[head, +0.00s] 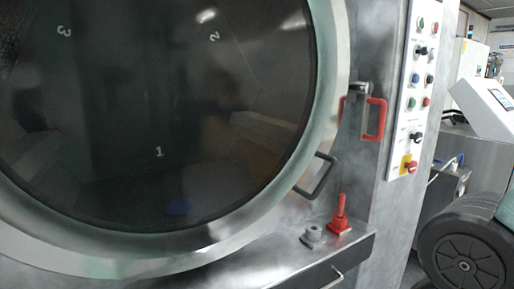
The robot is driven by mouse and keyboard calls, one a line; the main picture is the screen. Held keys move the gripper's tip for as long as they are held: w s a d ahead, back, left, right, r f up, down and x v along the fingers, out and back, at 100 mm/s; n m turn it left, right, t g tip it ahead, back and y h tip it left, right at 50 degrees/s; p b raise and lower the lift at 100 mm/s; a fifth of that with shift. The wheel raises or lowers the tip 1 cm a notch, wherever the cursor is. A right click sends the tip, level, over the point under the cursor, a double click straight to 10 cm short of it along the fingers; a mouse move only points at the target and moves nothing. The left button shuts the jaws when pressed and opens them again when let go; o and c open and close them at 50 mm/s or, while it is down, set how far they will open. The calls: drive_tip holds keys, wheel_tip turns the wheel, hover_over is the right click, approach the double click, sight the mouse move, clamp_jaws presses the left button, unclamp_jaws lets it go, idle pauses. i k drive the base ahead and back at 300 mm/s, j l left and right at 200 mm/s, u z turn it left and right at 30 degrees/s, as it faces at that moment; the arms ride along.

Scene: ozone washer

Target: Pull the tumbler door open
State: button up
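The tumbler door (165,252) is a large round dark window in a wide metal rim and fills the left and middle of the head view. It appears closed against the machine front. A dark bar handle (322,178) stands out from the rim at its lower right. A red latch handle (378,119) is on a metal fitting (357,90) at the door's right edge. I cannot tell whether the latch is engaged. The numbers 1, 2 and 3 show behind the glass. My gripper is not in view.
A metal ledge (345,243) below the door carries a red upright part (341,216) and a grey knob (313,235). A control panel (418,85) with several buttons is at the right. A black wheel-like round part (464,256) is at the lower right.

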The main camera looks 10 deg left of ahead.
sight(37, 231)
drive_tip(key=k+u, duration=0.15)
drive_tip(key=u, duration=1.05)
drive_tip(key=i+j+z, duration=0.15)
drive_tip(key=i+j, duration=0.1)
drive_tip(key=i, duration=0.1)
